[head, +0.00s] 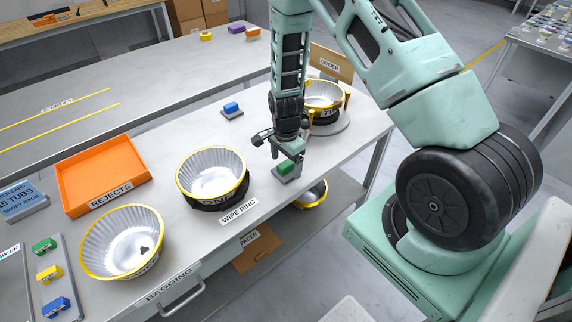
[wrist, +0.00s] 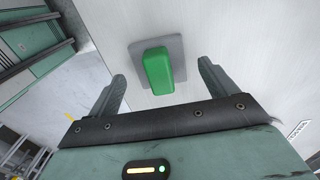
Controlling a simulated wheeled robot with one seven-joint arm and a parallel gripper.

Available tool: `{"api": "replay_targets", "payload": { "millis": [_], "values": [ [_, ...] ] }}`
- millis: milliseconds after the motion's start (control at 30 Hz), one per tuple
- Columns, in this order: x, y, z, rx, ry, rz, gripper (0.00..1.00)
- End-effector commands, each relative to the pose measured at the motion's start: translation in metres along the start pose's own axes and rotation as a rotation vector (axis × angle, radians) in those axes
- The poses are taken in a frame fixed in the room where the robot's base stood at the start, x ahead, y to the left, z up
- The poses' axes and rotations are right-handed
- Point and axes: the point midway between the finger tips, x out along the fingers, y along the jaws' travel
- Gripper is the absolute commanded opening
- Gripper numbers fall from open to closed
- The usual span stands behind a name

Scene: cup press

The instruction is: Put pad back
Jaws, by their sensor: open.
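A green pad (head: 286,167) sits on a small grey square plate (head: 293,178) near the front edge of the table. In the wrist view the green pad (wrist: 158,71) lies on its grey plate (wrist: 137,48), between and just beyond my fingertips. My gripper (head: 288,152) points down just above the pad. In the wrist view my gripper (wrist: 160,80) has its fingers wide apart, one on each side of the pad, with nothing held. I cannot tell whether the fingers touch the plate. A blue pad (head: 231,107) sits on another grey plate farther back.
A yellow-rimmed tub (head: 212,175) stands at the WIPE RING label, left of my gripper. Another tub (head: 323,95) stands on a round base behind it. A third tub (head: 122,241) and an orange REJECTS tray (head: 102,175) are at the left. Green, yellow and blue blocks (head: 50,273) lie front left.

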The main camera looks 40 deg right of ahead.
Motion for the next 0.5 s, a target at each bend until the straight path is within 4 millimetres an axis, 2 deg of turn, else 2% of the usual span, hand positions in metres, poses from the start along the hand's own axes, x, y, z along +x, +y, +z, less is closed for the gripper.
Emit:
{"api": "replay_targets", "payload": {
  "millis": [300,500],
  "values": [
    [-0.062,-0.001,0.000,0.000,0.001,-0.006,0.85],
    [-0.093,-0.001,0.000,-0.001,0.001,-0.003,0.85]
  ]
}}
